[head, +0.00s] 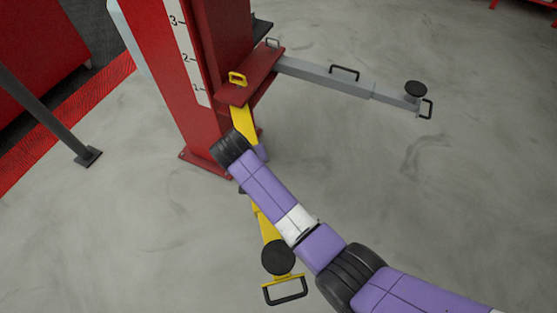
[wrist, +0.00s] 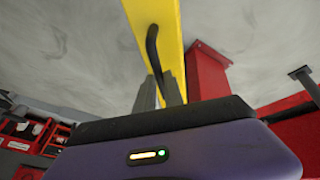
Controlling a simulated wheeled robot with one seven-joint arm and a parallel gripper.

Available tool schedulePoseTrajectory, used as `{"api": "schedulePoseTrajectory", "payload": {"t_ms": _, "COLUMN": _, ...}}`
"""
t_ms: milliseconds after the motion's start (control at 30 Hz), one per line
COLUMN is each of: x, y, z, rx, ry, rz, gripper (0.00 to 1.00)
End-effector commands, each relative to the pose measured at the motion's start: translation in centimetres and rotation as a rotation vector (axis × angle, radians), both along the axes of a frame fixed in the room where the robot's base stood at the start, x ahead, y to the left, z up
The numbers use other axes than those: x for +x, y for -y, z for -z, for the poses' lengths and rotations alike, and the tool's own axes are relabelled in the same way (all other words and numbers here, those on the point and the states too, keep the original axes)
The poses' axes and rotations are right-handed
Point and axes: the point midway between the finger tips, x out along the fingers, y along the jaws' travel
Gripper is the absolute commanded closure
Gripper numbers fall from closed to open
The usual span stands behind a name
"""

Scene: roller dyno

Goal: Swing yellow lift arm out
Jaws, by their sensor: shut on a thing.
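The yellow lift arm (head: 266,228) extends from the red post's carriage down toward the bottom of the head view. It ends in a round black pad (head: 278,257) and a black end handle (head: 286,295). My own purple arm crosses in front of its middle. In the wrist view the yellow arm (wrist: 170,30) runs up and away, with a black side handle (wrist: 152,45) on it. My gripper (wrist: 159,85) is shut on this side handle, its grey fingers on either side. In the head view the grip is hidden behind my arm.
The red post (head: 190,90) with a number scale stands at upper left, its carriage (head: 252,78) carrying the yellow arm. A grey lift arm (head: 325,72) with a black pad (head: 416,89) reaches right. A dark slanted post (head: 45,115) stands left. Floor at right is clear.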

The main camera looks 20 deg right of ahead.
Motion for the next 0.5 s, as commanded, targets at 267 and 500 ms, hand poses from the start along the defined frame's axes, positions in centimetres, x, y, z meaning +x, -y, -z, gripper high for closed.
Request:
{"api": "schedulePoseTrajectory", "payload": {"t_ms": 267, "x": 0.8, "y": -4.9, "z": 0.4, "rx": 0.0, "ry": -0.001, "rz": 0.127, "gripper": 1.0}}
{"api": "schedulePoseTrajectory", "payload": {"t_ms": 500, "x": 1.2, "y": -6.6, "z": 0.2, "rx": 0.002, "ry": -0.002, "rz": 0.182, "gripper": 1.0}}
